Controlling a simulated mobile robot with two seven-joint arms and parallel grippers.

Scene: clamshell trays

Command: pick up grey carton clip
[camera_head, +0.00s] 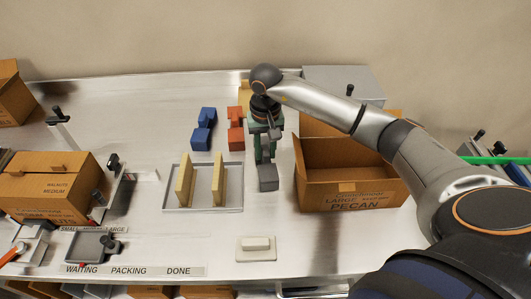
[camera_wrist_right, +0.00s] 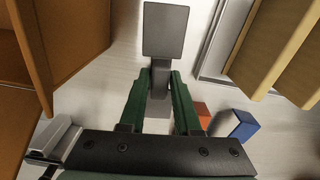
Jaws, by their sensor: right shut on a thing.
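The grey carton clip (camera_head: 267,183) is dark grey with a wide flat block at its near end and a narrower stem. My right gripper (camera_head: 264,150) is shut on the clip's stem. In the right wrist view, the clip (camera_wrist_right: 165,32) sticks out beyond the green fingers (camera_wrist_right: 160,85), which close on its narrow part from both sides. Whether the clip touches the table cannot be told. My left gripper does not show in either view.
An open cardboard carton (camera_head: 345,190) marked PECAN stands right of the gripper. A metal tray (camera_head: 203,207) with two yellowish upright pieces lies left. Blue (camera_head: 203,130) and orange (camera_head: 235,130) clips stand behind it. A pale block (camera_head: 256,243) lies in front.

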